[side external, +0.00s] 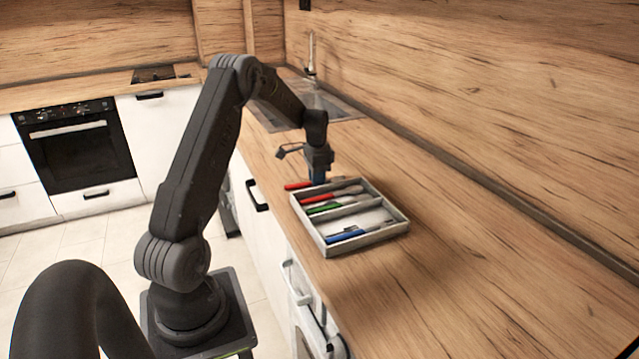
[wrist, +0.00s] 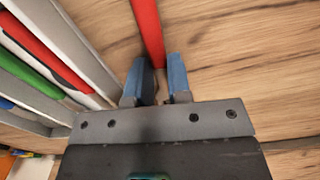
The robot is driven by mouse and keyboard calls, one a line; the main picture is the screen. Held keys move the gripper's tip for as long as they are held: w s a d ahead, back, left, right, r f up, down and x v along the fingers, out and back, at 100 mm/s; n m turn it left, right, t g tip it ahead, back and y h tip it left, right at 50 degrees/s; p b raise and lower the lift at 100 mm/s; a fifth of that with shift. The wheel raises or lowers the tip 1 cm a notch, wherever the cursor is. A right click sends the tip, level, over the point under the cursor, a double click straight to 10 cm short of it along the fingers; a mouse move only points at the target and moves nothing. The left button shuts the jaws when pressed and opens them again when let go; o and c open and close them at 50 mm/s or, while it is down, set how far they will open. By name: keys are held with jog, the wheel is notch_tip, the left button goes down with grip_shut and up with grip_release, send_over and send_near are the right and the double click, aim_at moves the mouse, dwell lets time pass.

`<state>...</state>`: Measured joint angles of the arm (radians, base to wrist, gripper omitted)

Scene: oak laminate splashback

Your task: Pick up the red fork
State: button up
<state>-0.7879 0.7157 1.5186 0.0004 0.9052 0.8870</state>
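A red utensil handle (side external: 298,185) lies on the counter just outside the cutlery tray, beside my gripper (side external: 318,181). In the wrist view the red handle (wrist: 148,30) runs down from the top edge to the gap between my two blue fingertips (wrist: 157,75). The fingers are apart, with a visible gap around the handle's near end. No tines show, so I cannot tell from its shape that it is the fork. Another red-handled utensil (side external: 318,198) lies inside the tray; its end also shows in the wrist view (wrist: 38,45).
The grey cutlery tray (side external: 335,253) stands close beside my gripper, with green (side external: 324,208) and blue (side external: 346,237) handled utensils in its compartments. The sink (side external: 335,106) is behind. The wooden counter (side external: 470,260) to the right is clear.

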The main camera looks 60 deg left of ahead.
grip_shut()
jog(key=shift+r, duration=0.1)
